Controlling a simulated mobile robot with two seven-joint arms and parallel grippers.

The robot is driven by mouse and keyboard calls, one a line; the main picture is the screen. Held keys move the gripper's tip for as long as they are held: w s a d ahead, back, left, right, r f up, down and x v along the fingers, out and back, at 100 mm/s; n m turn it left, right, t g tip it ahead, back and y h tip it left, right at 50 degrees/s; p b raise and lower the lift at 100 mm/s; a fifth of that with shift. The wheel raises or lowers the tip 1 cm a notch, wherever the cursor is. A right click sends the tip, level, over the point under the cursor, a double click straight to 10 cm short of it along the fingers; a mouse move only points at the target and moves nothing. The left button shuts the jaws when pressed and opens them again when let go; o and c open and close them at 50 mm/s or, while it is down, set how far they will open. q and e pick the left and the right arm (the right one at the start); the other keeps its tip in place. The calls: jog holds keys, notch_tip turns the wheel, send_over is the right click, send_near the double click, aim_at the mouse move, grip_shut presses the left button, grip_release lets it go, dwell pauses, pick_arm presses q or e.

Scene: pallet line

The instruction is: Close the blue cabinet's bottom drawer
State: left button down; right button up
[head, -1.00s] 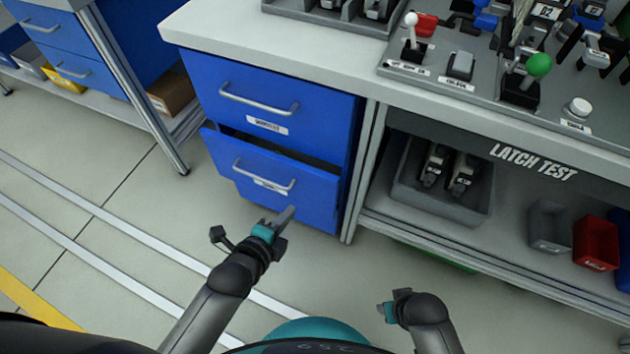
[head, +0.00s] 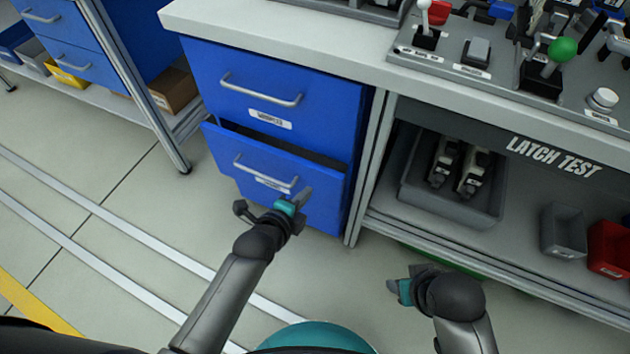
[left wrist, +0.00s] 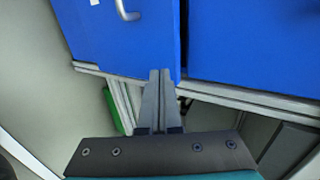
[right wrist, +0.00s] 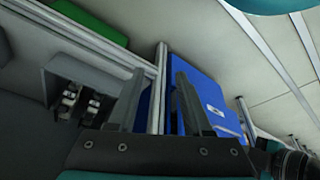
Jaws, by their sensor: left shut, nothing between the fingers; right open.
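The blue cabinet (head: 290,68) stands under the left end of the workbench. Its bottom drawer (head: 235,172) is pulled partly out, with a dark gap behind its top edge. The drawer has a silver bar handle (head: 262,178) and a white label. My left gripper (head: 303,196) is shut and empty at the lower right part of the drawer front. In the left wrist view, its fingertips (left wrist: 160,72) overlap the lower right corner of the drawer front (left wrist: 100,38); I cannot tell whether they touch. My right gripper (head: 399,284) is open and empty, low and right of the cabinet.
The top drawer (head: 230,72) is shut. A bench leg (head: 366,175) stands right of the cabinet. The shelf beside it holds a grey bin (head: 415,185) and a red bin (head: 608,250). Another bench leg (head: 150,110) stands at left. The floor in front is clear.

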aim_at(322, 169)
pick_arm(q)
jog(key=shift+w+d+f+b, duration=0.15)
jog(key=shift+w+d+b, duration=0.25)
jog(key=shift+w, duration=0.5)
jog(key=shift+w+d+f+b, duration=0.25)
jog(key=shift+w+b, duration=0.3)
jog(key=shift+w, duration=0.35)
jog(key=shift+w+d+f+b, duration=0.1)
jog(key=shift+w+d+b, duration=0.3)
jog(key=shift+w, duration=0.5)
pick_arm(e)
notch_tip(322, 169, up, 6)
jog(key=t, duration=0.1)
jog(key=shift+w+a, duration=0.15)
jog(key=shift+w, duration=0.05)
jog(key=shift+r, duration=0.1)
pick_arm(q)
jog(key=shift+w+r, duration=0.1)
jog(key=shift+w, duration=0.05)
jog(key=shift+w+d, duration=0.25)
jog(key=shift+w, duration=0.55)
jog(key=shift+w+d, duration=0.1)
jog(key=shift+w, duration=0.2)
pick_arm(e)
jog(key=shift+w+d+f, duration=0.35)
jog(key=shift+w+d, duration=0.1)
jog(key=shift+w, duration=0.05)
pick_arm(q)
jog(key=shift+s, duration=0.1)
